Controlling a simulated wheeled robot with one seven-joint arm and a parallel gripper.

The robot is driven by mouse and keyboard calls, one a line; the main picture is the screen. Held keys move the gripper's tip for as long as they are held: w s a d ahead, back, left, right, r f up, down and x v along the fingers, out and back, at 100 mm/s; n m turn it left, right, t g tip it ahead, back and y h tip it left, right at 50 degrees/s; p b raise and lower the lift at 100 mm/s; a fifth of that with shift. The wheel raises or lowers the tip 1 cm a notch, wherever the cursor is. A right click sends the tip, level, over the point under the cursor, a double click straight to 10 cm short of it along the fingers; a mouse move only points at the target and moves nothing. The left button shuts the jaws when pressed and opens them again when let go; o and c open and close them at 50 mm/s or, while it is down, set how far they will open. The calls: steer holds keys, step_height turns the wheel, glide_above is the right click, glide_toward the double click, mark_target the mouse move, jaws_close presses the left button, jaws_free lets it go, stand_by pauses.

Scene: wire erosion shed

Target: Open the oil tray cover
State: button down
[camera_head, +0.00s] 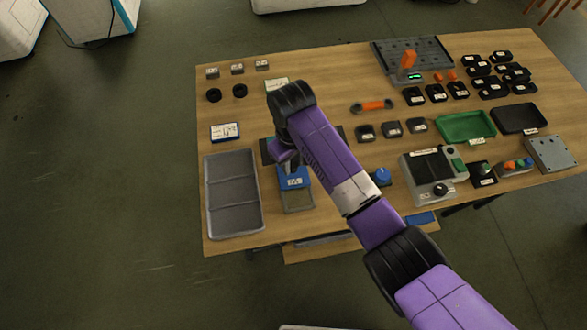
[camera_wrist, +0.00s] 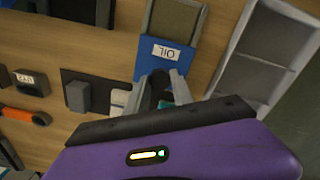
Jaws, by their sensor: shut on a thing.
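The blue oil tray cover (camera_wrist: 160,65) with its white OIL label lies at the upper middle of the wrist view. In the head view it shows as a blue patch (camera_head: 293,181) just below my wrist. The grey-olive oil tray (camera_wrist: 173,22) is bare beyond the cover; its uncovered part also shows in the head view (camera_head: 297,202). My gripper (camera_wrist: 162,86) is at the cover's near end, its grey fingers closed on it. The exact grip is partly hidden by the fingers. In the head view my arm hides the fingertips.
A long grey compartment tray (camera_head: 233,195) stands left of the oil tray. A dark plate with a grey block (camera_wrist: 78,96) lies beside the gripper. A blue knob (camera_head: 381,177) and a grey control box (camera_head: 433,174) stand to the right. The table's front edge is close by.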

mark_target(292, 166)
steer(key=c, duration=1.1)
jaws_free()
steer(key=shift+r+b, duration=0.3)
steer(key=shift+r, duration=3.65)
